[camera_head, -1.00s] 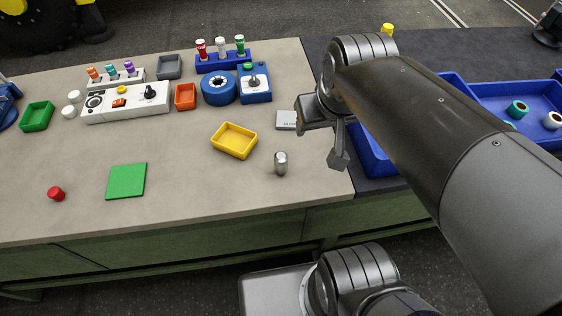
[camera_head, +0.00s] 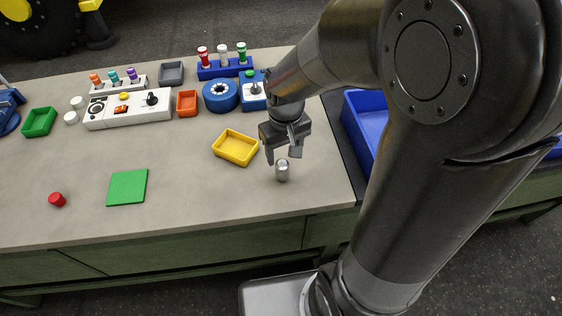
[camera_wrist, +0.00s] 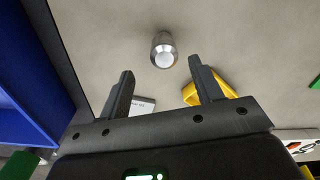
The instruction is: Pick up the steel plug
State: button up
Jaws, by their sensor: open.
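The steel plug (camera_head: 282,171) is a small silver cylinder standing upright on the bench top near its right front part. It also shows in the wrist view (camera_wrist: 164,50), at the top, beyond the fingertips and roughly between their lines. My gripper (camera_head: 283,156) is just above and behind the plug in the head view, pointing down. In the wrist view its two fingers (camera_wrist: 160,68) are spread apart with nothing between them. The plug is apart from the fingers.
A yellow tray (camera_head: 236,148) lies just left of my gripper. A green square plate (camera_head: 127,187) and a red cylinder (camera_head: 57,199) lie farther left. A blue bin (camera_head: 366,122) stands to the right. The bench's front edge is near the plug.

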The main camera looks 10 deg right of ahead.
aim_at(282, 170)
jog(key=shift+a+f, duration=0.15)
jog(key=shift+f, duration=1.9)
jog(key=shift+a+f, duration=0.15)
jog(key=shift+f, duration=1.9)
jog(key=shift+c, duration=0.4)
jog(key=c, duration=1.2)
jog(key=shift+r, duration=0.1)
